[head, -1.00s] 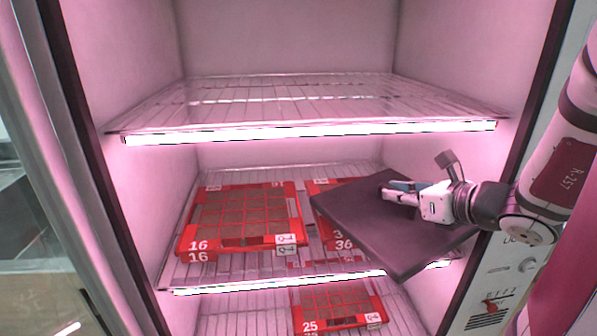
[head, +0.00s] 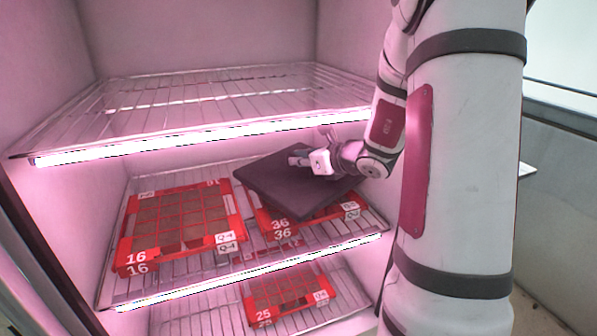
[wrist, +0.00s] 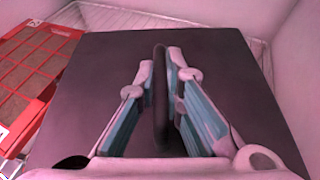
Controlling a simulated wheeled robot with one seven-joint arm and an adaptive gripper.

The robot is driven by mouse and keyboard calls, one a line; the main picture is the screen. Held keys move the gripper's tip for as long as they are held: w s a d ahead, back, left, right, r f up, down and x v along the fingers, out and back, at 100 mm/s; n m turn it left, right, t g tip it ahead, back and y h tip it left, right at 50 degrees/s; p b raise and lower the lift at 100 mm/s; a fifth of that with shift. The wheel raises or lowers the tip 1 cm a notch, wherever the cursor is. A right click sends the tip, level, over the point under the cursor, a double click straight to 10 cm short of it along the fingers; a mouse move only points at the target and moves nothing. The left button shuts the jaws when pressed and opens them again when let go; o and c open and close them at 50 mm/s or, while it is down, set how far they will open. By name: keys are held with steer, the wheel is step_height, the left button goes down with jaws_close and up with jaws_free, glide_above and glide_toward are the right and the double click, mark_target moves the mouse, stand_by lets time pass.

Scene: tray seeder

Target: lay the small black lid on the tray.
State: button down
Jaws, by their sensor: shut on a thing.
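The black lid (head: 290,193) is a flat dark square panel. My gripper (head: 297,158) is shut on the upright handle at its middle. In the wrist view the handle (wrist: 160,100) stands between the two fingers (wrist: 160,75). The lid is tilted and turned askew over the red tray marked 36 (head: 280,228), hiding most of it; only the tray's front edge and part of its right side show. Whether lid and tray touch I cannot tell.
A red tray marked 16 (head: 131,258) lies left on the same wire shelf (head: 180,279); its edge shows in the wrist view (wrist: 62,30). Another tray, marked 25 (head: 262,315), is on the shelf below. A wire shelf with a light strip (head: 200,143) is above my gripper.

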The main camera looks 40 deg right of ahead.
mark_target(299, 170)
steer(key=shift+w, duration=0.45)
steer(key=shift+s+f+b, duration=0.1)
steer(key=shift+f+b, duration=0.45)
steer(key=shift+f, duration=1.2)
steer(key=shift+f, duration=0.15)
steer(key=c, duration=1.7)
jaws_free()
